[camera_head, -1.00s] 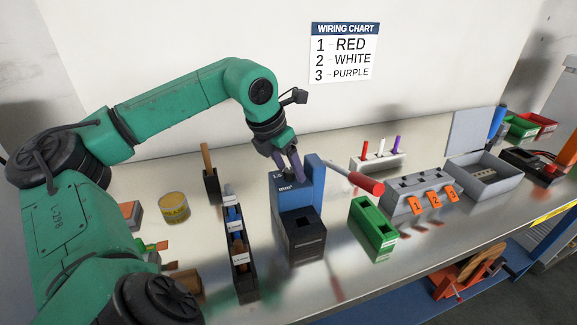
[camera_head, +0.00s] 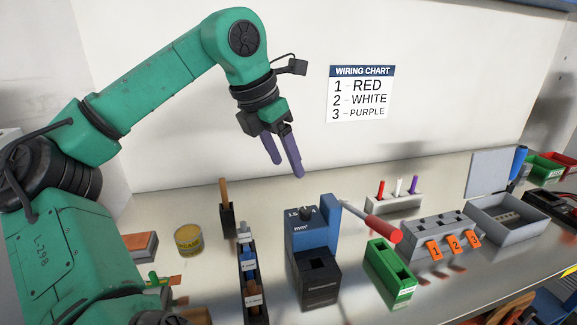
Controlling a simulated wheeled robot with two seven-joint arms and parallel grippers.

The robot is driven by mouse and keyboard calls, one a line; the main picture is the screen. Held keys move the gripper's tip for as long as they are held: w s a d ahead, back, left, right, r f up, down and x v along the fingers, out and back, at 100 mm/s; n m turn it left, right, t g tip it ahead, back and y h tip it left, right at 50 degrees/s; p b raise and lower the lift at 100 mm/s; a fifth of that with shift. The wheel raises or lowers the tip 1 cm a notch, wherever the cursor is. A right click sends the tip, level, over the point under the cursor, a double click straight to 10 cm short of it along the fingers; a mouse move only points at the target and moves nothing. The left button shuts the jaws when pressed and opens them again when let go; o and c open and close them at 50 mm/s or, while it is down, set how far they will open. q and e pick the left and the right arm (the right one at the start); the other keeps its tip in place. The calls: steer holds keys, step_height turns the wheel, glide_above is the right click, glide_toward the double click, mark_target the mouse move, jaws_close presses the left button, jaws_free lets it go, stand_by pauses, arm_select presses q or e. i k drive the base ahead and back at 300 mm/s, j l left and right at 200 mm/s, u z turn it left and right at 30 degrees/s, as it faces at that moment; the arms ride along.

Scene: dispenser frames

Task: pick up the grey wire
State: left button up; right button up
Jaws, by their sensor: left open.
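The grey wire (camera_head: 244,231) appears to be the light grey piece in the far slot of a narrow black rack (camera_head: 252,277). Blue and brown pieces (camera_head: 253,297) sit in the nearer slots, and the rack's near end is cut off by the frame. My left gripper (camera_head: 285,173) is open and empty, its two purple fingers pointing down. It hangs in the air above the bench, above and to the right of the rack, clear of everything. My right gripper is not in view.
A blue device (camera_head: 312,240) with a dark knob stands right of the rack. A brown-handled tool (camera_head: 225,205) stands upright behind the rack. A yellow tin (camera_head: 188,240) is to the left. A green box (camera_head: 388,267) and a grey numbered block (camera_head: 433,229) are to the right.

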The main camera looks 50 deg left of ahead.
mark_target(244, 233)
steer(key=k+l, duration=0.35)
steer(key=l, duration=0.2)
steer(key=k+l, duration=0.35)
steer(key=l, duration=0.15)
steer(key=k+l, duration=0.35)
steer(key=l, duration=0.2)
